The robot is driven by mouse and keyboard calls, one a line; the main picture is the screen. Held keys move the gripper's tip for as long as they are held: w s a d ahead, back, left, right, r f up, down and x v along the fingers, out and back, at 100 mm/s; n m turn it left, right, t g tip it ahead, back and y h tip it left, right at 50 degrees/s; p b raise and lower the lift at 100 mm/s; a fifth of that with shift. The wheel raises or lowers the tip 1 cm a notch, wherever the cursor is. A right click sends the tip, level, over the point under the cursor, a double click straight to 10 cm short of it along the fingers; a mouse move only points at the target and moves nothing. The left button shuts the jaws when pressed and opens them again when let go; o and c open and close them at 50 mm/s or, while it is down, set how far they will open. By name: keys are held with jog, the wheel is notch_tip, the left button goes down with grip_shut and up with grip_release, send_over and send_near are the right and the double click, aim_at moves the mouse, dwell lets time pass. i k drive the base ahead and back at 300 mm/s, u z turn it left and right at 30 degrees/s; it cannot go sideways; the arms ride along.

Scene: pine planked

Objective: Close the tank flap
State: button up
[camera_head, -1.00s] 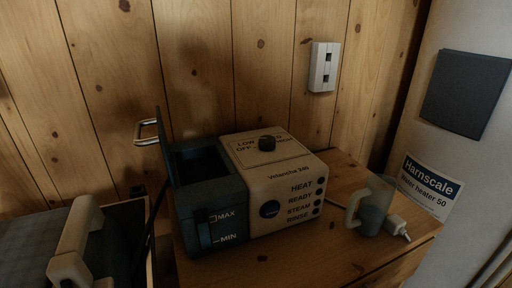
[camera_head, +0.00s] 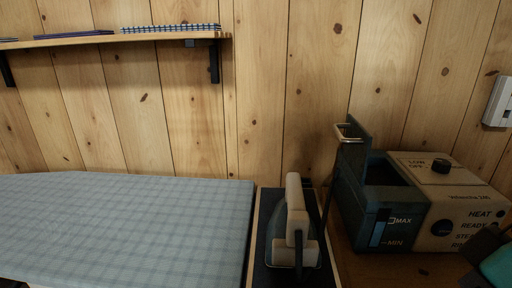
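The tank flap (camera_head: 355,141) stands upright at the left side of the steam station's tank, with a metal loop handle (camera_head: 346,133) at its top pointing left. The dark blue tank (camera_head: 391,222) is open at the top and bears MAX and MIN marks. The cream station body (camera_head: 447,190) with a black knob adjoins it on the right. A dark and teal part at the lower right edge may be part of my arm; its fingertips are not visible.
An iron (camera_head: 293,222) stands on a dark rest left of the tank. A checked ironing board (camera_head: 125,225) fills the lower left. A wall shelf (camera_head: 110,39) holds notebooks. A white wall socket (camera_head: 498,103) is at the right edge. A cord runs between iron and tank.

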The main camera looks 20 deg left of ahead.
aim_at(357, 142)
jog(key=u, duration=0.35)
jog(key=k, duration=0.55)
jog(key=u, duration=0.25)
jog(key=i, duration=0.95)
jog(key=z, duration=0.25)
